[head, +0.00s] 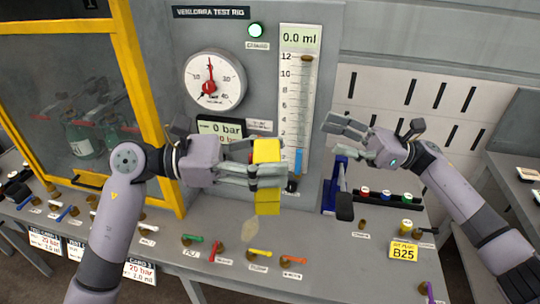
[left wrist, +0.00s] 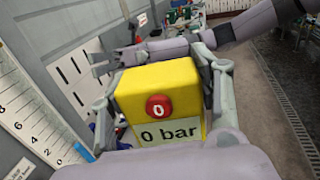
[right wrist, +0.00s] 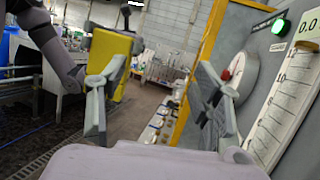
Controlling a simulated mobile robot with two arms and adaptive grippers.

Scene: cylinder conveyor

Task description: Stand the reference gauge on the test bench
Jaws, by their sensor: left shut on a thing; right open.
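The reference gauge is a yellow block with a red button and a "0 bar" display. It shows in the left wrist view (left wrist: 165,95), in the head view (head: 267,152) and in the right wrist view (right wrist: 108,55). My left gripper (head: 268,175) is shut on it and holds it above the test bench (head: 330,255), in front of the measuring panel. The gauge's lower end is clear of the bench top. My right gripper (head: 350,140) is open and empty, to the right of the scale; its fingers also show in the right wrist view (right wrist: 165,105).
The test rig's dial (head: 214,80) and millilitre scale (head: 298,90) stand behind. A blue stand (head: 332,185) and a rack of coloured caps (head: 385,195) are on the right. Coloured valve handles (head: 260,253) line the bench front. A yellow-framed cabinet (head: 150,90) is left.

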